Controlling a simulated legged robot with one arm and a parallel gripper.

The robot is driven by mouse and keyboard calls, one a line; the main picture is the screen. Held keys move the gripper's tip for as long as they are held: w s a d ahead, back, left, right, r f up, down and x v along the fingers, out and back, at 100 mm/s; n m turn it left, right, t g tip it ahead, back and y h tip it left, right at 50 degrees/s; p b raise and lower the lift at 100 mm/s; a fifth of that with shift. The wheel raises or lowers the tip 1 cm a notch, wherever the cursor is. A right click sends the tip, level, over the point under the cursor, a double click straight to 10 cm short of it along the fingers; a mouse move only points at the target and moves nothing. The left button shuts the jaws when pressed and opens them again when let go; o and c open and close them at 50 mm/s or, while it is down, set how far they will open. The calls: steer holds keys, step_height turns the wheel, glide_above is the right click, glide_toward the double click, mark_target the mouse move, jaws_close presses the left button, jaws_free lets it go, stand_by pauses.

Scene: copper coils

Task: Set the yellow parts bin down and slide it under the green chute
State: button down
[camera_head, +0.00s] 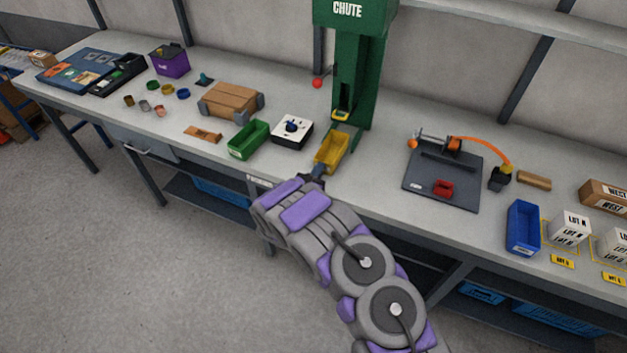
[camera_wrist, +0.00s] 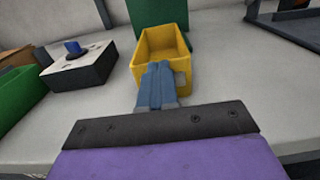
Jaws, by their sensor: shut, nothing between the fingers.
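The yellow parts bin (camera_head: 332,149) stands upright on the bench in front of the green chute (camera_head: 358,80), its far end close to the chute's base. It looks empty. In the wrist view the yellow bin (camera_wrist: 162,45) lies straight ahead, with the green chute (camera_wrist: 157,12) behind it. My gripper (camera_head: 318,171) is at the bin's near end; in the wrist view its fingers (camera_wrist: 160,72) are together, in front of the near wall and partly hiding it. Nothing shows between the fingers. I cannot tell whether the fingertips touch the bin.
A white box with a dark blue knob (camera_head: 292,132) and a green bin (camera_head: 249,140) stand left of the yellow bin. A dark board with an orange-tipped fixture (camera_head: 443,177) lies to the right. A red ball (camera_head: 317,84) shows left of the chute. Bench between bin and board is clear.

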mark_target(328, 155)
steer(key=b+x, duration=0.3)
steer(key=x, duration=0.3)
steer(key=shift+w+d+f+b, duration=0.15)
steer(key=shift+w+b, duration=0.1)
steer(key=shift+b, duration=0.1)
steer(key=shift+w+d+r, duration=0.1)
steer(key=shift+w+r, duration=0.1)
steer(key=shift+w, duration=0.2)
